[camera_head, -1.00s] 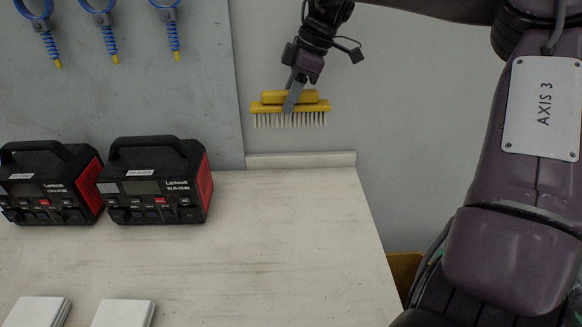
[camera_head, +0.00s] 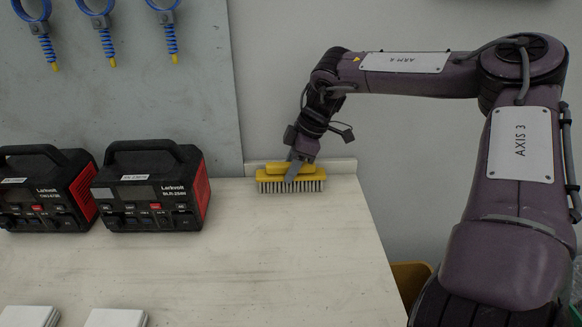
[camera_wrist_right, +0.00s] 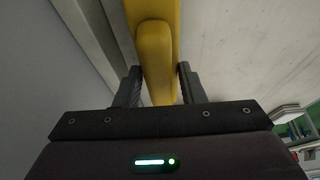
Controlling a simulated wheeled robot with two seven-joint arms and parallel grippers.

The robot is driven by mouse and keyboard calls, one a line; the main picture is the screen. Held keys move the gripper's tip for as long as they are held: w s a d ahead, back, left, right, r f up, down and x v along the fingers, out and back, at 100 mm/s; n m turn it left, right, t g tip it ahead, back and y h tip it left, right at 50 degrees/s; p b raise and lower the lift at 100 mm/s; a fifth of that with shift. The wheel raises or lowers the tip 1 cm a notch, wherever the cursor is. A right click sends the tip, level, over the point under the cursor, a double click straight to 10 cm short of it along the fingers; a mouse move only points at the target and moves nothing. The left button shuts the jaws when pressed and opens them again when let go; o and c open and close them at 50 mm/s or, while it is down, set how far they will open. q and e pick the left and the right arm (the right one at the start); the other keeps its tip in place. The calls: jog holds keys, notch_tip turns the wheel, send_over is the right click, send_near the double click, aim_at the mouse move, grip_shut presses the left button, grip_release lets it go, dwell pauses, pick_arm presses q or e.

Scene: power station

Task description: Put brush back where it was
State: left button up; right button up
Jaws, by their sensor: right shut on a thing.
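The brush (camera_head: 290,186) has a yellow body and pale bristles pointing down. It is at the back right part of the table (camera_head: 230,262), in front of the low back ledge (camera_head: 340,168). My right gripper (camera_head: 293,171) is shut on the brush from above. In the right wrist view the yellow handle (camera_wrist_right: 156,60) runs between the two dark fingers of the gripper (camera_wrist_right: 157,84). The bristles look at or just above the table surface; I cannot tell if they touch. My left gripper is not in view.
Two black and red power stations (camera_head: 150,188) (camera_head: 45,190) stand left of the brush. White stacks (camera_head: 116,318) (camera_head: 28,316) lie at the front left. Blue coiled tools (camera_head: 170,38) hang on the grey panel. The table's middle and right are clear.

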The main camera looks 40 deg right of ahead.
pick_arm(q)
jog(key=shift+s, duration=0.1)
pick_arm(e)
jog(key=o, duration=0.8)
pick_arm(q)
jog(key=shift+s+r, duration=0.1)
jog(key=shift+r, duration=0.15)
pick_arm(e)
jog(key=shift+o, duration=0.2)
jog(key=p+v, duration=0.1)
jog(key=v, duration=0.9)
jog(key=shift+r+p, duration=0.35)
jog(key=shift+r, duration=0.05)
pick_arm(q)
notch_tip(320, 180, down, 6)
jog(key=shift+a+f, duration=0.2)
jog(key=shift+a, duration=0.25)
pick_arm(e)
jog(key=shift+s+d+r, duration=0.25)
jog(key=shift+s+r, duration=0.05)
jog(key=shift+r, duration=0.3)
